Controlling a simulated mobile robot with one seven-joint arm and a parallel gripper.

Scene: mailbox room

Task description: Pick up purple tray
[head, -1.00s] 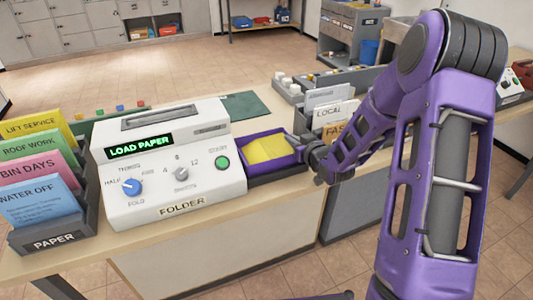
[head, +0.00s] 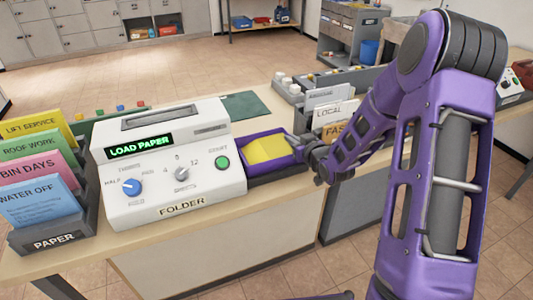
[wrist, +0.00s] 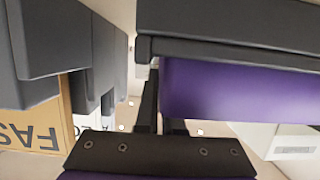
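The purple tray (head: 279,168) is attached at the right side of the white folder machine (head: 170,165). It holds folded yellow paper (head: 268,149). My gripper (head: 302,147) is at the tray's right end, low and close to its rim. In the wrist view the purple tray wall (wrist: 240,92) fills the upper right, below a dark grey edge. The dark fingers of my gripper (wrist: 162,115) reach up to the wall's left end; one is partly hidden behind it. Whether they are closed on the wall cannot be made out.
A grey sorter with LOCAL and FAST cards (head: 335,112) stands just right of and behind my gripper, close to it. The paper rack (head: 60,225) is at the left. A green mat (head: 245,105) lies behind the tray.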

